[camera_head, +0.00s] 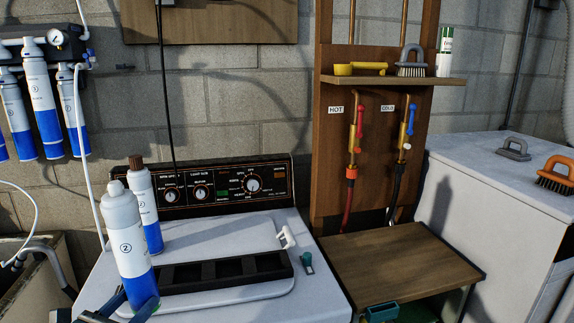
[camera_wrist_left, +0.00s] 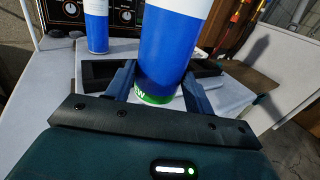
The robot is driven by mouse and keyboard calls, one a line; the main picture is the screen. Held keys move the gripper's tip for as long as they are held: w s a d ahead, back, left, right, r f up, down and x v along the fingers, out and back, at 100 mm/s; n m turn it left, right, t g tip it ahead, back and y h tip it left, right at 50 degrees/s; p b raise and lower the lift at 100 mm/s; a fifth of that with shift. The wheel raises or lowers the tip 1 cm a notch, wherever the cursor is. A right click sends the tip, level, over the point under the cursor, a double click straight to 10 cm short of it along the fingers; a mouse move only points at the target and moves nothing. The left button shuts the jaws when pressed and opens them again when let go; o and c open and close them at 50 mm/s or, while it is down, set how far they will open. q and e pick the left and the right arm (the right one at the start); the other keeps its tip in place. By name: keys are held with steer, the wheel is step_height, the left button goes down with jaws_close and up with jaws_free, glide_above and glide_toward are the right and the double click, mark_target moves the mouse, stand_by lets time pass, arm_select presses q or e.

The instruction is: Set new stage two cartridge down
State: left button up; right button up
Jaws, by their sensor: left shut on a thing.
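The new stage two cartridge (camera_head: 128,240) is a white and blue cylinder with a circled 2 on its label. My left gripper (camera_head: 128,308) is shut on its lower part and holds it upright over the washer's front left. In the left wrist view, the cartridge (camera_wrist_left: 172,45) has a green band with white lettering at its base. The left gripper's fingers (camera_wrist_left: 158,88) are on either side of it. From these views I cannot tell whether its base touches the washer top.
A brown-capped cartridge (camera_head: 148,205) stands behind the held one. A black compartment tray (camera_head: 220,272) lies on the white washer (camera_head: 320,295), beside a white fitting (camera_head: 286,237) and a small teal item (camera_head: 307,263). Filters (camera_head: 42,105) hang on the left wall. The wooden table (camera_head: 400,262) is bare.

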mark_target(129, 283)
arm_select(q)
steer(key=w+a+r+m+h, duration=0.1)
steer(key=a+r+h, duration=0.1)
steer(key=a+r, duration=0.55)
steer(key=shift+m+g+h, duration=0.4)
steer(key=shift+m+g, duration=0.1)
steer(key=s+d, duration=0.1)
steer(key=d, duration=0.1)
steer(key=s+d+f, duration=0.1)
steer(key=d, duration=0.1)
steer(key=s+d+f, duration=0.1)
steer(key=d, duration=0.2)
steer(key=shift+s, duration=0.1)
steer(key=s+d+f+n+t+y, duration=0.1)
steer(key=s+d+f+n+y, duration=0.4)
steer(key=s+d+y, duration=0.2)
steer(key=shift+s+d+t, duration=0.3)
steer(key=shift+s+d, duration=0.65)
steer(key=shift+d, duration=1)
arm_select(e)
steer(key=shift+s+d+f+g+h, duration=0.15)
steer(key=shift+d+f, duration=0.1)
steer(key=shift+f, duration=0.45)
steer(key=shift+s+d+f+g+h, duration=0.1)
steer(key=shift+d+f+g+h, duration=0.1)
steer(key=shift+f, duration=0.45)
